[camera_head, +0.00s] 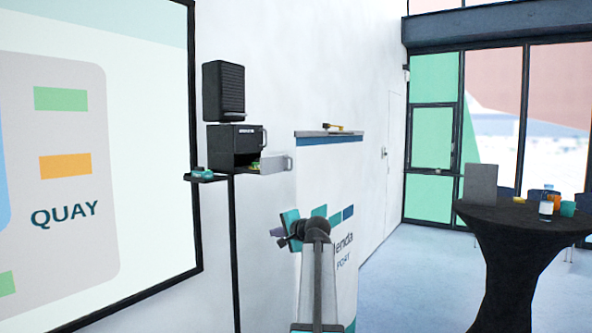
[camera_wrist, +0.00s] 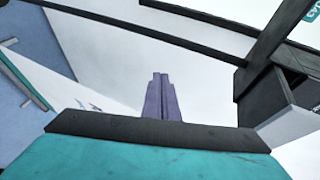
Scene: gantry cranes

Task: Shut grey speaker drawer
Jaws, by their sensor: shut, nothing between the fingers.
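The grey drawer (camera_head: 276,163) juts out to the right from a black cabinet (camera_head: 226,138) on a stand by the wall, so it is open. Some green items show inside it. In the wrist view the drawer's grey panel (camera_wrist: 288,124) is at the right edge, beside the dark cabinet (camera_wrist: 256,84). My gripper (camera_head: 276,232) is below the drawer in the head view, apart from it, pointing left. Its purple fingers (camera_wrist: 161,98) are together and empty in the wrist view. Part of the drawer is cut off in the wrist view.
A black speaker (camera_head: 224,90) sits above the cabinet. A small shelf (camera_head: 206,178) with a teal item is left of the stand. A dark round table (camera_head: 505,222) is at right.

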